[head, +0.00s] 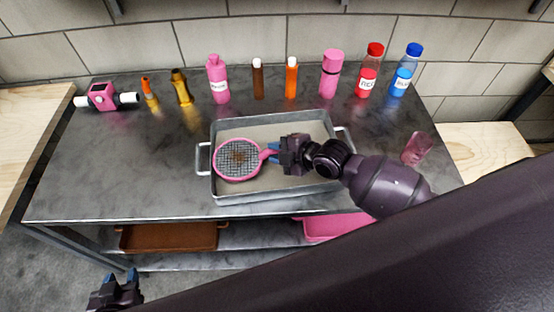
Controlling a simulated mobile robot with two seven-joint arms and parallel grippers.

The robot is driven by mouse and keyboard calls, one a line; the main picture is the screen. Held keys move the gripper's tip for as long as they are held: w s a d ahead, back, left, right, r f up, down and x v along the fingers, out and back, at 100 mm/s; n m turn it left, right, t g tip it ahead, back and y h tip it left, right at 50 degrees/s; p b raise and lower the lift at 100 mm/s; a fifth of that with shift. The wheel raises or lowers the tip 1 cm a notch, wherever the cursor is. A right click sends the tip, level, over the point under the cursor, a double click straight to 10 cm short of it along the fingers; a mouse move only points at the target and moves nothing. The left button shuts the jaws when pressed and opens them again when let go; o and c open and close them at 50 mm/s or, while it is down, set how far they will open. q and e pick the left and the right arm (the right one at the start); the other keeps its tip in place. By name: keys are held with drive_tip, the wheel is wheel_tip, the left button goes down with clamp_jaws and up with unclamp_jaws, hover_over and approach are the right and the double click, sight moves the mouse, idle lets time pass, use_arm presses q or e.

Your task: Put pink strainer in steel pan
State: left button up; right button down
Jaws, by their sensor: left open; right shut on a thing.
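The pan is a grey rectangular tray with a handle at each end. My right gripper (272,153) is shut on the strainer's handle, over the middle of the pan. My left gripper (122,276) is open and empty at the lower left, in front of the table and away from the pan.
Several bottles, including a pink bottle (217,80) and a red-capped bottle (368,72), line the table's back edge. A pink device (103,97) sits back left. A pink glass (417,148) stands right of the pan. Brown (170,237) and pink trays (335,228) lie on the lower shelf.

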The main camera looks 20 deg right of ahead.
sight(277, 170)
use_arm(q)
drive_tip(key=shift+f, duration=0.3)
use_arm(e)
drive_tip(key=shift+f, duration=2)
use_arm(q)
drive_tip(key=shift+b, duration=0.3)
use_arm(e)
drive_tip(key=c, duration=0.9)
unclamp_jaws()
drive_tip(key=shift+c, duration=0.2)
use_arm(q)
drive_tip(key=shift+r, duration=0.1)
